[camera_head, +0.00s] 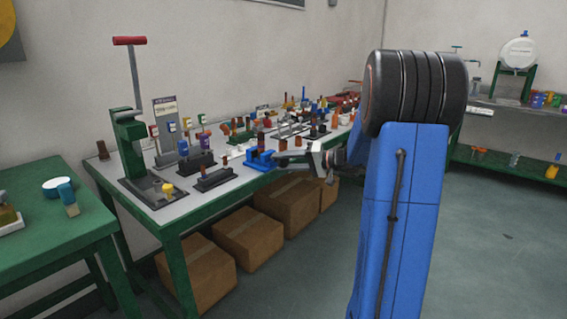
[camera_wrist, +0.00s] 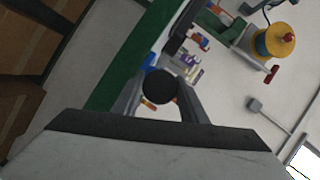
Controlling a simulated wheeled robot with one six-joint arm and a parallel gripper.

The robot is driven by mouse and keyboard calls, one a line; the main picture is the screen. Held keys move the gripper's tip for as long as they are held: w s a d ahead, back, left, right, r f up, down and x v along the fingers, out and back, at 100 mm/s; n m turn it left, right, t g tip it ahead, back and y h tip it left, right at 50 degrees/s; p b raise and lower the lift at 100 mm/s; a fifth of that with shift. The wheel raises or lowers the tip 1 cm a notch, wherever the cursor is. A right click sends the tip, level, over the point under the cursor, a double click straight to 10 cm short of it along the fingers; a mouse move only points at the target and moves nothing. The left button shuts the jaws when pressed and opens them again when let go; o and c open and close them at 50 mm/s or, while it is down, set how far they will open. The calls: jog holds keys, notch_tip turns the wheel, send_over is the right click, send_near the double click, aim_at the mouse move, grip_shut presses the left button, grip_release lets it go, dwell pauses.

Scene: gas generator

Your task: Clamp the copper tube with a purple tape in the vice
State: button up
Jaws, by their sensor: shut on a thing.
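My gripper (camera_head: 282,156) reaches over the long workbench from the right in the head view, with its fingertips beside the blue vice (camera_head: 260,160). In the wrist view my gripper (camera_wrist: 160,98) is shut on a dark round-ended thing (camera_wrist: 160,86), seen nearly end-on between the fingers. It may be the copper tube, but no purple tape shows on it there. A brown upright piece (camera_head: 260,138) shows at the vice in the head view. It is too small to tell whether it is held, clamped or behind, or what tape it has.
The workbench (camera_head: 150,211) is crowded with small holders and coloured parts. A green press with a red handle (camera_head: 130,41) stands at its near left end. Cardboard boxes (camera_head: 248,236) lie underneath. The floor (camera_head: 300,270) in front is clear.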

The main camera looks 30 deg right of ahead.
jog(key=m+t+y, duration=0.1)
jog(key=m, duration=0.2)
jog(key=m+y, duration=0.1)
jog(key=m, duration=0.2)
jog(key=shift+m+t, duration=0.3)
jog(key=shift+t, duration=0.1)
jog(key=m+t, duration=0.1)
jog(key=m, duration=0.2)
jog(key=shift+m+y, duration=0.4)
jog(key=m+t, duration=0.2)
jog(key=m, duration=0.2)
jog(key=shift+h, duration=0.3)
jog(key=m+t+h, duration=0.1)
jog(key=m, duration=0.2)
jog(key=m+t+h, duration=0.1)
jog(key=m, duration=0.2)
jog(key=m+t+h, duration=0.1)
jog(key=m, duration=0.2)
jog(key=m+t+h, duration=0.1)
jog(key=m+h, duration=0.1)
jog(key=m, duration=0.2)
jog(key=m+h, duration=0.2)
jog(key=m, duration=0.2)
jog(key=shift+t, duration=0.4)
jog(key=shift+m, duration=0.3)
jog(key=o, duration=1)
